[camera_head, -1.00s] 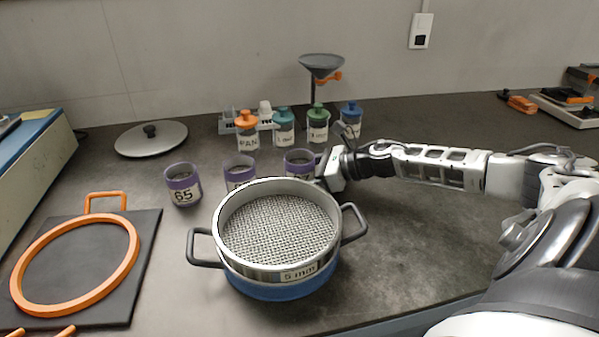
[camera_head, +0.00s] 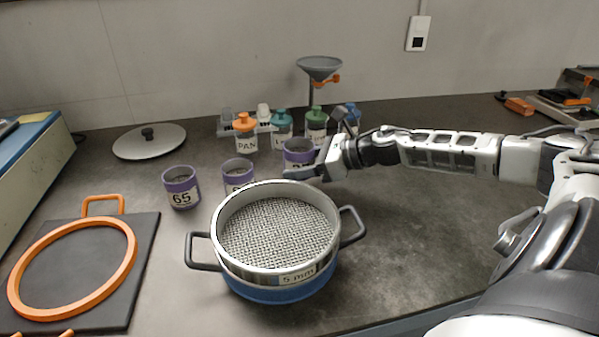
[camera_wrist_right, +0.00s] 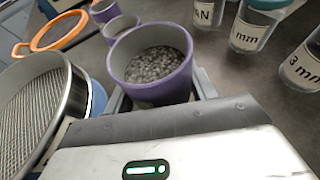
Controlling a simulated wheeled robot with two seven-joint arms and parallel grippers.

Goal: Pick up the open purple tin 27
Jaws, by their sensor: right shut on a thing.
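The open purple tin 27 (camera_head: 299,152) is held at the right end of the row of purple tins, behind the sieve. Its label is partly covered by my gripper in the head view. In the right wrist view the tin (camera_wrist_right: 152,62) is upright, open at the top and holds grey gravel. My right gripper (camera_head: 308,172) is shut on the tin, with its fingers on either side of the tin's lower body. My left gripper is not in view.
The 5 mm sieve (camera_head: 278,235) on a blue pan stands just in front. Purple tin 65 (camera_head: 181,187) and another purple tin (camera_head: 238,174) stand left. Lidded jars (camera_head: 246,135) and a funnel stand (camera_head: 319,70) are behind. The counter at right front is clear.

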